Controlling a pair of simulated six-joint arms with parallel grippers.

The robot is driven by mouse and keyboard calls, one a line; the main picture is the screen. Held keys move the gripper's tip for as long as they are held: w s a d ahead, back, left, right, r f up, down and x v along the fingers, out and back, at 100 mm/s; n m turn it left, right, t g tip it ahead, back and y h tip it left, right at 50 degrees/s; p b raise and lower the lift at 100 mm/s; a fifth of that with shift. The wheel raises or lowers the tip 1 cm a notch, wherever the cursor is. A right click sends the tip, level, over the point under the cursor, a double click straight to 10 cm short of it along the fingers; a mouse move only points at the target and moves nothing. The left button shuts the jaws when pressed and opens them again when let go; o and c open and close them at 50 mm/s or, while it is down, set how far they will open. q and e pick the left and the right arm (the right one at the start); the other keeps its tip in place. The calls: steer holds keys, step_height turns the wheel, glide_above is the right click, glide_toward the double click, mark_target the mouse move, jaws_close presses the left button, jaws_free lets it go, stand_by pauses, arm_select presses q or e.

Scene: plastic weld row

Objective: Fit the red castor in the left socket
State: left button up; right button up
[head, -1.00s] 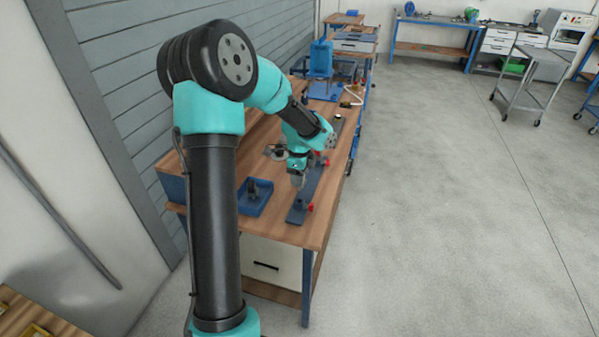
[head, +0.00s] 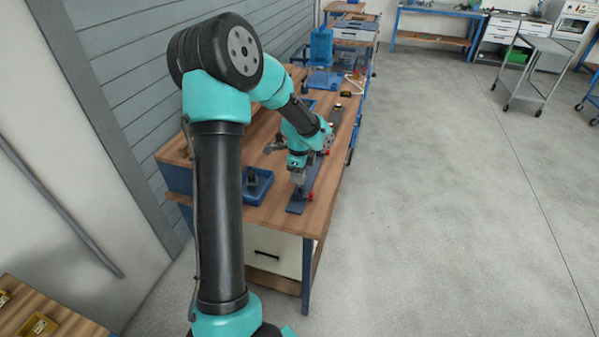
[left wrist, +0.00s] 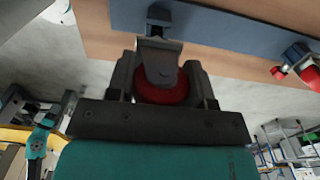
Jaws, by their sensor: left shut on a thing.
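In the left wrist view the red castor (left wrist: 162,93) sits between the two dark fingers of my left gripper (left wrist: 161,80), which is shut on it. Its grey bracket (left wrist: 160,58) points up toward a long dark blue-grey bar (left wrist: 225,30). A dark socket part (left wrist: 158,15) on the bar is in line with the bracket; I cannot tell whether they touch. In the head view my left gripper (head: 299,187) is low over the near part of the bar (head: 295,208). The held castor cannot be told apart there.
A blue block with red parts (left wrist: 310,76) is on the bar to the right in the wrist view. A blue tray (head: 257,188) with a dark part stands left of the bar on the wooden bench (head: 270,212). A blue stand (head: 321,48) is farther back.

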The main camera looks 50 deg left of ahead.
arm_select(q)
steer(key=shift+f, duration=0.15)
stand_by(0.6)
steer(key=shift+f, duration=0.65)
steer(key=shift+f, duration=1.5)
stand_by(1.5)
steer(key=o, duration=1.1)
steer(key=shift+c, duration=0.2)
steer(key=shift+o, duration=0.5)
steer(key=o, duration=0.3)
steer(key=shift+r, duration=0.15)
